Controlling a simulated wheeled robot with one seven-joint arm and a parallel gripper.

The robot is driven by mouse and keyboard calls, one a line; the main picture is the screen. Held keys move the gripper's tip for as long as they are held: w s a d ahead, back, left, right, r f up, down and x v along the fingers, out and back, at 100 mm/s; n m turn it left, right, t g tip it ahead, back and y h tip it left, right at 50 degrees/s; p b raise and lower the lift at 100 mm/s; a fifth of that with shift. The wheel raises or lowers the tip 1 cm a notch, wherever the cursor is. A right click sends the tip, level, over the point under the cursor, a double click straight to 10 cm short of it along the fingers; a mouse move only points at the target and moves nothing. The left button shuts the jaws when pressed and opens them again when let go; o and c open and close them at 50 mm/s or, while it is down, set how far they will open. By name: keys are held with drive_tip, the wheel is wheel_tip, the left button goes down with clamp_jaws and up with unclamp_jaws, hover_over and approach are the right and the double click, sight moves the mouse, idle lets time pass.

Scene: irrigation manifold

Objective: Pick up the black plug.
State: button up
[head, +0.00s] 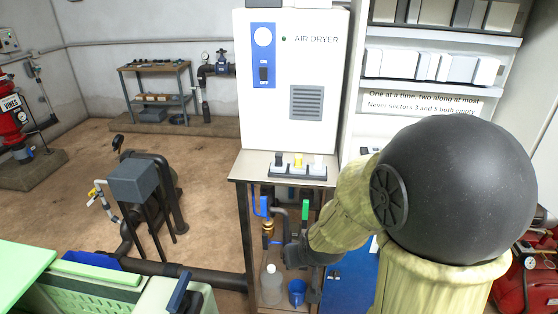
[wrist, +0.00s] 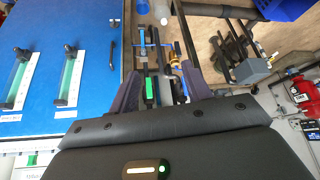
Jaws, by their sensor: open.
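The black plug (head: 279,159) stands at the left end of a dark holder (head: 298,173) on the small table under the air dryer, in the head view. A yellow plug (head: 298,160) stands in the middle and a white plug (head: 318,162) at the right. My gripper (wrist: 160,72) shows in the wrist view with its two fingers apart and nothing clearly held between them. In the head view my arm reaches down to the right of the table, its end low near the pipework. I cannot make out the black plug in the wrist view.
The air dryer (head: 293,85) stands behind the plugs. Below the tabletop are a green handle (head: 305,210), pipes, a clear bottle (head: 271,284) and a blue cup (head: 297,292). A blue panel with gauges (wrist: 62,60) fills the wrist view's left. Floor at left is partly open.

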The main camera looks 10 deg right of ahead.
sight(279, 160)
drive_tip(key=w+r+t, duration=0.4)
drive_tip(key=w+t, duration=0.2)
drive_tip(key=w, duration=0.1)
drive_tip(key=w+r+t+p, duration=0.1)
drive_tip(key=w+r+t, duration=0.3)
drive_tip(key=w+t, duration=0.2)
drive_tip(key=w, duration=0.2)
drive_tip(key=shift+w, duration=0.3)
drive_tip(key=shift+a, duration=0.1)
drive_tip(key=w+p, duration=0.5)
drive_tip(key=w, duration=0.6)
drive_tip(key=shift+w+r, duration=0.15)
drive_tip(key=shift+w, duration=0.5)
